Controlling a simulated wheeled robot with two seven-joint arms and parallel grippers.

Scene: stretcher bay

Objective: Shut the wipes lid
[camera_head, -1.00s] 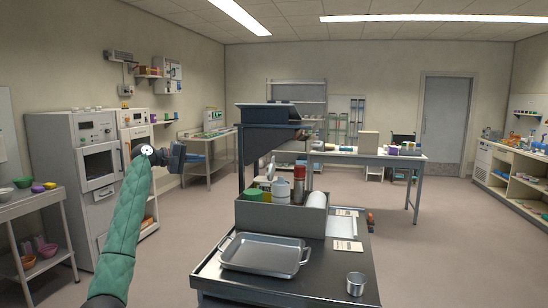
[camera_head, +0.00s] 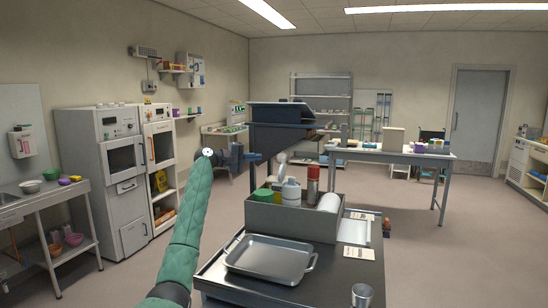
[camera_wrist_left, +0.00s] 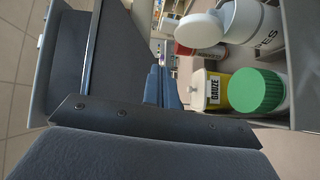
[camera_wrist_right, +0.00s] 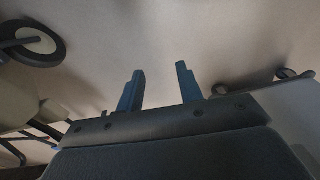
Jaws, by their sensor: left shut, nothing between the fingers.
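The wipes tub (camera_head: 291,192) is a white canister standing in the grey bin on the cart. Its round white lid (camera_head: 282,159) stands raised, tilted up above the tub. In the left wrist view the lid (camera_wrist_left: 200,28) is open beside the tub (camera_wrist_left: 258,22), whose label partly reads "ES". My left gripper (camera_head: 257,157) is left of the lid, apart from it. Its blue fingers (camera_wrist_left: 161,87) are together and empty, pointing toward the bin's contents. My right gripper (camera_wrist_right: 160,80) shows only in its wrist view, fingers apart and empty above the floor.
A metal tray (camera_head: 268,258) and cup (camera_head: 362,295) are on the cart. A dark raised panel (camera_head: 282,115) stands behind.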

